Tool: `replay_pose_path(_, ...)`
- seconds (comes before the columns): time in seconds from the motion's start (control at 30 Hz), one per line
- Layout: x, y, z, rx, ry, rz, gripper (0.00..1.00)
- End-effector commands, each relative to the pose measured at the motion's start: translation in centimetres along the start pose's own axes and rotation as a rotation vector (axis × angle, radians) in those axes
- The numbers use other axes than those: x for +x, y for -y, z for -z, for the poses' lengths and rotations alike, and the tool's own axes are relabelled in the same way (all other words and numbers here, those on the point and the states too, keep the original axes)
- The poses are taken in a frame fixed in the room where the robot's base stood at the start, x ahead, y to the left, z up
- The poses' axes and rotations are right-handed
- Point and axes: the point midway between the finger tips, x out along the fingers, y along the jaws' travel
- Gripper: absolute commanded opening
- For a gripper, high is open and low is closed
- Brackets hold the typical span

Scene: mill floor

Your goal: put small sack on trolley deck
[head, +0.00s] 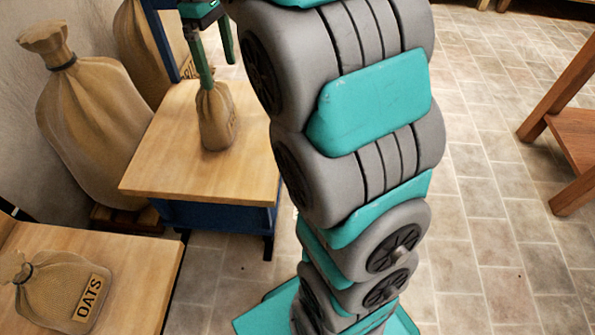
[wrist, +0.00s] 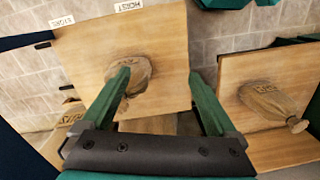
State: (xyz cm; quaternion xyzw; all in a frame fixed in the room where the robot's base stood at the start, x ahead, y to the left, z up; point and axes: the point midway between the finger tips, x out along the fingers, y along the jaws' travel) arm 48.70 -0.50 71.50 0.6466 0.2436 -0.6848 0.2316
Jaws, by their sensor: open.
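The small sack (head: 217,128), brown and tied at the neck, stands upright on a wooden top with a dark blue frame, which looks like the trolley deck (head: 160,165). My gripper (head: 218,72) is open above it, fingers pointing down. In the head view one finger overlaps the sack's neck; I cannot tell if they touch. In the wrist view the small sack (wrist: 138,78) lies by the left fingertip, partly hidden by it, and the space towards the right finger is empty. The deck (wrist: 95,60) shows there too, with "STORE" and "HOIST" labels at its edge.
A sack marked OATS (head: 65,290) lies on a wooden table (head: 125,255) at lower left. A large sack (head: 90,120) stands by the wall, with another (head: 140,45) behind the deck. A wooden bench (head: 575,135) is at right. Tiled floor (head: 480,200) between is clear.

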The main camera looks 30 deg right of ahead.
Motion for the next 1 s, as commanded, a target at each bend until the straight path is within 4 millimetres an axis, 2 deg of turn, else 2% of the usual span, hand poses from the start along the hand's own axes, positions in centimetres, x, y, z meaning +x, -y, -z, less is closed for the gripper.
replay_pose_path(0.03,0.6,1.4,-1.6,0.047,0.007,0.006,0.94)
replay_pose_path(0.27,4.3,6.8,-8.2,0.273,0.032,0.023,0.94)
replay_pose_path(0.6,11.8,15.2,-17.9,0.569,0.077,0.037,0.94)
replay_pose_path(0.7,13.5,16.9,-19.9,0.627,0.089,0.038,0.94)
replay_pose_path(0.8,14.7,17.9,-21.1,0.665,0.095,0.037,0.94)
replay_pose_path(1.0,15.3,18.5,-21.7,0.688,0.096,0.036,0.94)
